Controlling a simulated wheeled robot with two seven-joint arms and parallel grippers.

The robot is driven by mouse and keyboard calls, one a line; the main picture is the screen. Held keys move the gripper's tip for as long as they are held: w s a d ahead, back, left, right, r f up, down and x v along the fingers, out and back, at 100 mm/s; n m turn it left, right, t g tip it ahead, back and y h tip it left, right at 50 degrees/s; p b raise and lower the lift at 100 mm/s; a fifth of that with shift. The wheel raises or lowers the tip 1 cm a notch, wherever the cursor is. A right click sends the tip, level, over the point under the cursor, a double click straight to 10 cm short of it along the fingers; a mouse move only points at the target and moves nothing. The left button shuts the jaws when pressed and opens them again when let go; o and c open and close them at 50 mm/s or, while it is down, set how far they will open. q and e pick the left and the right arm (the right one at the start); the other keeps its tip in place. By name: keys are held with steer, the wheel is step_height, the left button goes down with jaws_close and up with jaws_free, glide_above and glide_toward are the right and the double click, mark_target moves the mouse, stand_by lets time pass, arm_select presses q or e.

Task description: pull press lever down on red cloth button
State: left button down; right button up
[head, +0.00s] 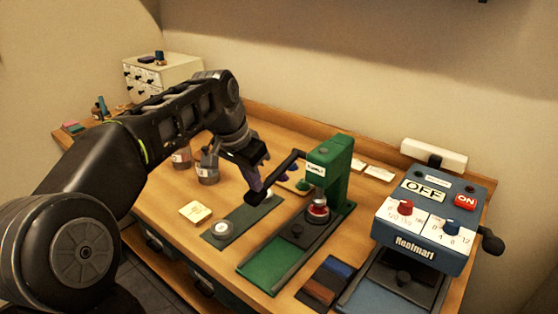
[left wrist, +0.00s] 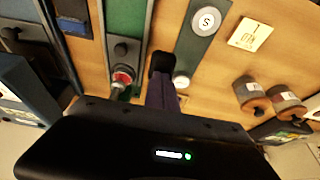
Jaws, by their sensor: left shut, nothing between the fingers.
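The green press (head: 328,168) stands on the table right of centre. Its black lever (head: 285,166) reaches out to the left and ends in a dark knob (head: 254,197). The red cloth button (head: 318,208) sits under the press head, and a red round piece shows in the left wrist view (left wrist: 122,77). My left gripper (head: 258,187) is shut and empty, with purple fingers pointing down at the lever's end. In the left wrist view the fingers (left wrist: 161,93) lie right beside the dark knob (left wrist: 162,62); I cannot tell whether they touch it.
A blue machine (head: 428,225) with dials and an OFF/ON panel stands right of the press. A dark green strip (head: 245,218) with round pieces lies left of it. A yellow note (head: 195,212), jars (head: 207,170) and a white drawer box (head: 165,75) are farther left.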

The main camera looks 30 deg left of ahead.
arm_select(q)
steer(key=shift+b+x, duration=0.55)
steer(key=shift+x, duration=0.65)
steer(key=shift+f, duration=0.15)
steer(key=shift+w+f, duration=0.1)
steer(key=shift+f, duration=0.25)
steer(key=shift+d+f+b, duration=0.1)
steer(key=shift+f+b, duration=0.2)
stand_by(0.7)
step_height(320, 180, up, 15)
steer(key=p, duration=1.2)
steer(key=shift+p, duration=0.3)
steer(key=shift+f, duration=0.15)
